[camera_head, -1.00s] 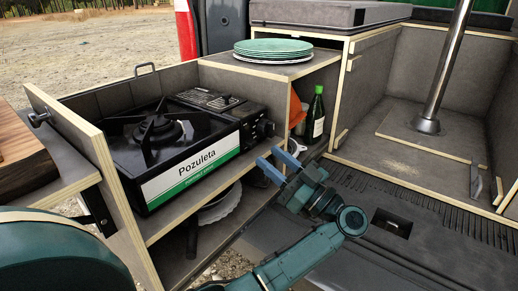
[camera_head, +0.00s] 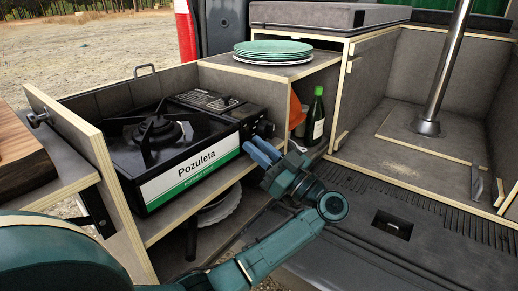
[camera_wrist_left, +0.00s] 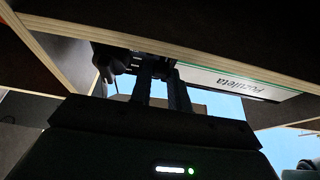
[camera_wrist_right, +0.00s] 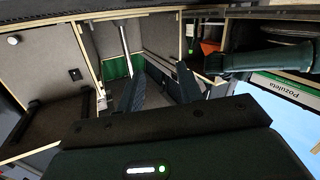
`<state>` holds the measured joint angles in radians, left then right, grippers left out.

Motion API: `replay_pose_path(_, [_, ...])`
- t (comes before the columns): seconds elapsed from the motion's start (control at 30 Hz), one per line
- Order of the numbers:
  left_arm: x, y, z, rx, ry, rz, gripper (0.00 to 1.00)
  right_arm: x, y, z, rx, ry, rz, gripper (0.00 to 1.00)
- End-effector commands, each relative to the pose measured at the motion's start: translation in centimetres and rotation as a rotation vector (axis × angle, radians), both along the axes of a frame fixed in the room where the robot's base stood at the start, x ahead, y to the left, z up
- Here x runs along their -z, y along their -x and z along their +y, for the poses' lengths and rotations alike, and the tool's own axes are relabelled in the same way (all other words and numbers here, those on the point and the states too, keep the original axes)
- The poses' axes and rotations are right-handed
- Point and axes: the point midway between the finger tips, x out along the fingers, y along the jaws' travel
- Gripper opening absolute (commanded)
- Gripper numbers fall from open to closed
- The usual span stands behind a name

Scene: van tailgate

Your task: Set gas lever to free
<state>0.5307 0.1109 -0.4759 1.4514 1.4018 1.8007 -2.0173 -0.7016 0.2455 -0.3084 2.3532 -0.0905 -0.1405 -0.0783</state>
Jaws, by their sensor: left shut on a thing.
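The black gas stove (camera_head: 172,140) sits on the shelf at left, with a white and green "Pozuleta" label on its front. The control knob (camera_head: 265,129) is at its right end. My left gripper (camera_head: 258,149) is at that right end, just below the knob, shut on a small part that looks like the gas lever. The fingers hide the lever, so its position cannot be told. The left wrist view shows the stove upside down (camera_wrist_left: 225,80), with the knob (camera_wrist_left: 108,62) beside my fingertips. My right gripper (camera_wrist_right: 158,80) is open and empty, away from the stove.
Green plates (camera_head: 273,48) are stacked on the cabinet top right of the stove. A green bottle (camera_head: 316,115) stands in the compartment below. A wooden side panel (camera_head: 90,160) bounds the stove at left.

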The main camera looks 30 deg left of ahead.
Motion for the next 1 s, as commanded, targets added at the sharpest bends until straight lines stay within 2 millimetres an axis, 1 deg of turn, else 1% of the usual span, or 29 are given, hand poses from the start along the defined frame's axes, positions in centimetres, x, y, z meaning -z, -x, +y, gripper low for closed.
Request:
replay_pose_path(0.03, [0.0, 0.0, 0.0, 0.0, 0.0, 0.0, 0.1, 0.0, 0.0, 0.0, -0.001, 0.001, 0.0, 0.36])
replay_pose_path(0.17, [0.0, 0.0, 0.0, 0.0, 0.0, 0.0, 0.0, 0.0, 0.0, 0.0, -0.001, 0.001, -0.001, 0.36])
replay_pose_path(0.47, [0.0, 0.0, 0.0, 0.0, 0.0, 0.0, 0.0, 0.0, -0.1, 0.0, 0.0, 0.001, -0.002, 0.36])
replay_pose_path(0.57, [-0.5, 0.0, 0.0, 0.0, 0.001, 0.0, 0.0, -0.5, -0.1, 0.0, 0.0, 0.0, 0.005, 0.36])
replay_pose_path(0.7, [-2.2, 0.0, -0.1, 0.0, 0.002, -0.001, 0.0, -1.2, 0.2, -0.7, 0.028, -0.006, 0.111, 0.36])
replay_pose_path(0.8, [-3.0, 0.0, -0.1, 0.001, 0.001, 0.0, 0.0, -1.4, 0.6, -0.9, 0.036, -0.008, 0.185, 0.36])
replay_pose_path(1.0, [-3.3, 0.0, -0.1, 0.001, -0.001, 0.001, 0.0, -1.1, 1.2, -1.1, 0.04, -0.012, 0.265, 0.36])
